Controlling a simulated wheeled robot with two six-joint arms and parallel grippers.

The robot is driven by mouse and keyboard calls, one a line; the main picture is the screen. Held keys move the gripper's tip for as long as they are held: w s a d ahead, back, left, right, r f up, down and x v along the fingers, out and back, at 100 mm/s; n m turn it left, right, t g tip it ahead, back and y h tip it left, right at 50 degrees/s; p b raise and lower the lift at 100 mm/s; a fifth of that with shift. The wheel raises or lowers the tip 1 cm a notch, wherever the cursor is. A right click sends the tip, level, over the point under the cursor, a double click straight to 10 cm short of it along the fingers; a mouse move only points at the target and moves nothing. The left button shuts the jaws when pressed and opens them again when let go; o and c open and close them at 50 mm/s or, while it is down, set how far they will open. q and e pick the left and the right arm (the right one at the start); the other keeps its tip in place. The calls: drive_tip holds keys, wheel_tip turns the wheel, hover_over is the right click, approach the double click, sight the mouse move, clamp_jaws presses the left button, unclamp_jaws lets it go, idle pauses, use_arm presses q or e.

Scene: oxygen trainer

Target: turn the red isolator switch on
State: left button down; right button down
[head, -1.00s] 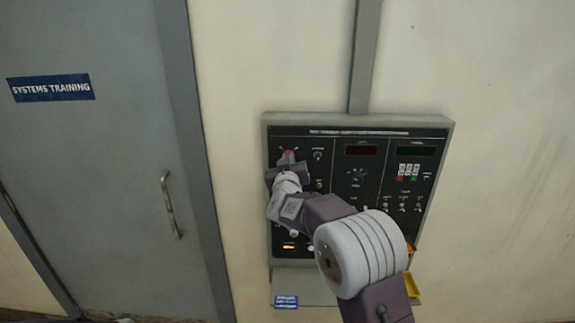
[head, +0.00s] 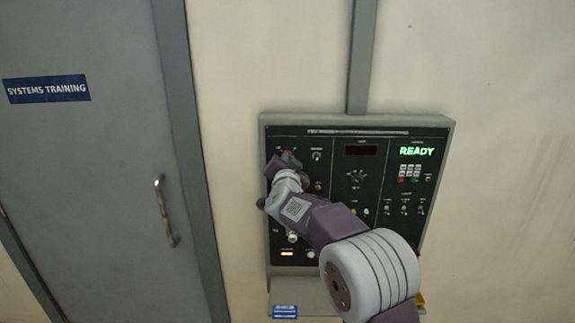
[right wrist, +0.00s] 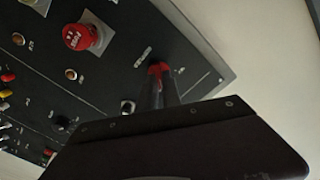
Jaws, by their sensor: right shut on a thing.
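The red isolator switch (right wrist: 158,69) shows in the right wrist view as a small red part between the dark fingers of my right gripper (right wrist: 160,85). The fingers are shut on it and hide most of it. In the head view my right gripper (head: 284,163) is at the upper left of the dark control panel (head: 337,208) and covers the switch almost wholly. A green READY text is lit on the right display (head: 417,151). My left gripper is not in view.
A red push button (right wrist: 80,37) stands out from the panel near the gripper. Several small knobs and switches fill the panel. A blue box (head: 285,311) sits on the ledge below. A grey door with a handle (head: 164,211) is at the left.

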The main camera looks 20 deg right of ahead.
drive_tip(key=shift+f+m+b, duration=0.35)
drive_tip(key=shift+f+m, duration=0.05)
drive_tip(key=shift+m, duration=0.4)
drive_tip(key=c, duration=1.7)
unclamp_jaws()
drive_tip(key=shift+o, duration=0.9)
drive_tip(key=shift+r, duration=0.15)
drive_tip(key=b+v, duration=0.2)
drive_tip(key=v, duration=0.7)
